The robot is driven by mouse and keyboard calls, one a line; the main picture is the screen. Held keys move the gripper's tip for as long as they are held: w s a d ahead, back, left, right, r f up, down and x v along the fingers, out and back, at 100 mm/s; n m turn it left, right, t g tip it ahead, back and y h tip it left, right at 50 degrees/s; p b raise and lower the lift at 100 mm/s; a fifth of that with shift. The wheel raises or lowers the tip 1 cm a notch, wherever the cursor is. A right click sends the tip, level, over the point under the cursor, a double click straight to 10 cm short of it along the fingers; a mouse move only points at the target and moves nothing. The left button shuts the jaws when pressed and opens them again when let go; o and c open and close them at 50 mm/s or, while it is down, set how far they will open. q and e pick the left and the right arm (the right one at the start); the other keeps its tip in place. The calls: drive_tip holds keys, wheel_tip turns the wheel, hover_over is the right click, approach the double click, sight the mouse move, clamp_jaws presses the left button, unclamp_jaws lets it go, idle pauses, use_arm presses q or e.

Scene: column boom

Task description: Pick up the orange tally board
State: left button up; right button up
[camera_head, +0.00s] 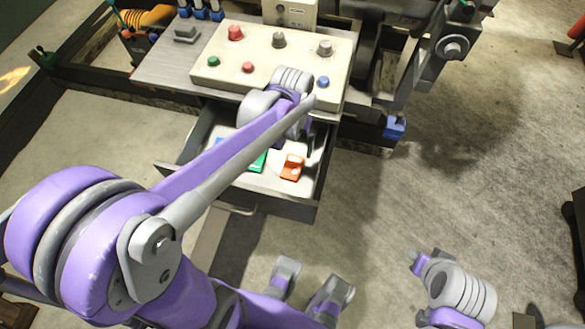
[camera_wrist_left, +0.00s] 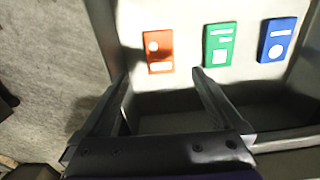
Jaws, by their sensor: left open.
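The orange tally board (camera_head: 292,167) lies flat in the open drawer, at the right of a row of boards. In the left wrist view the orange tally board (camera_wrist_left: 159,50) has a white round mark and a white bar. My left gripper (camera_head: 308,148) is over the drawer, close to the orange board. In the wrist view my left gripper (camera_wrist_left: 160,76) is open and empty, its two fingertips spread to either side of the board's near end. Whether the tips are level with the board, I cannot tell.
A green board (camera_wrist_left: 219,44) and a blue board (camera_wrist_left: 277,39) lie beside the orange one. The drawer's front wall (camera_head: 240,193) stands close by. A control panel (camera_head: 265,60) with several knobs is above the drawer. Open floor lies to the right.

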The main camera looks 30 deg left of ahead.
use_arm(q)
hover_over(292, 166)
drive_tip(key=f, duration=0.4)
drive_tip(key=shift+s+d+f+b, duration=0.1)
drive_tip(key=shift+d+b, duration=0.1)
drive_tip(key=shift+b, duration=0.15)
drive_tip(key=shift+f, duration=0.55)
drive_tip(key=shift+a+f+b, duration=0.1)
drive_tip(key=shift+f+b, duration=0.45)
drive_tip(key=shift+f, duration=1.85)
drive_tip(key=c, duration=1.4)
